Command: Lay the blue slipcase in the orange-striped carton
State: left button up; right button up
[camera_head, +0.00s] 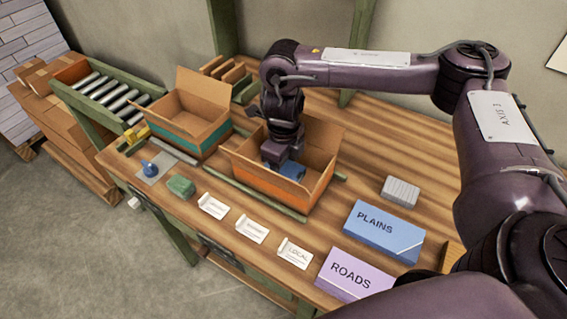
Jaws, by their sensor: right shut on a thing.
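The orange-striped carton (262,182) stands open on the wooden bench, its flaps spread. My right gripper (282,160) reaches down into it from above and is shut on a blue block that looks like the blue slipcase (293,170). The slipcase is inside the carton's opening, partly hidden by the gripper. I cannot tell whether it touches the carton's floor. My left gripper is not in view.
A teal-striped carton (207,138) stands open to the left, near a roller conveyor (103,92). In front lie several white cards, including LOCAL (294,253), a green block (181,186), a blue PLAINS box (383,232), a lilac ROADS box (352,278) and a grey block (400,192).

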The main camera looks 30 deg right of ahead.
jog(key=shift+f, duration=0.4)
jog(key=o, duration=1)
jog(key=shift+o, duration=0.2)
notch_tip(320, 180, up, 5)
jog(key=p, duration=0.4)
jog(key=shift+r, duration=0.2)
notch_tip(320, 180, up, 12)
jog(key=p, duration=1.2)
jog(key=shift+f+p, duration=0.15)
jog(key=shift+p, duration=0.15)
